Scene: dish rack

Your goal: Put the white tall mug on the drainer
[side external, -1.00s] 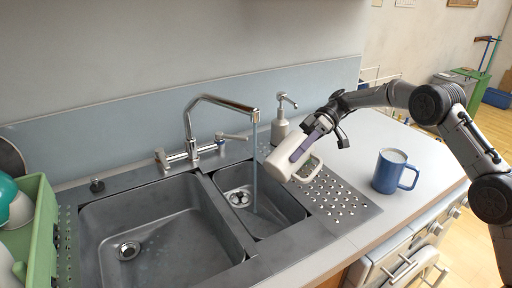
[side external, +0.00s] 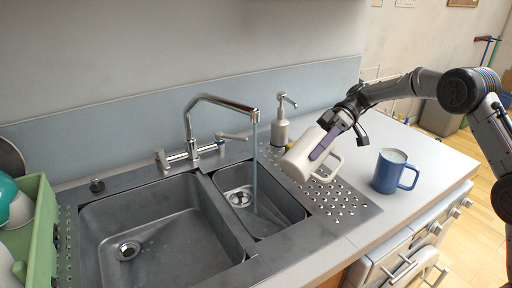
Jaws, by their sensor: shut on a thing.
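The white tall mug (side external: 304,155) is in my gripper (side external: 327,143), tilted, with its lower end toward the left and its handle on the right. My gripper is shut on it near its upper right end. The mug is over the perforated metal drainer (side external: 338,203) to the right of the small sink basin. I cannot tell whether its lower edge touches the drainer.
A blue mug (side external: 388,172) stands upright on the counter right of the drainer. A soap dispenser (side external: 280,126) stands behind the drainer. The faucet (side external: 222,103) runs water into the small basin (side external: 262,205). A green rack (side external: 37,235) with dishes is at far left.

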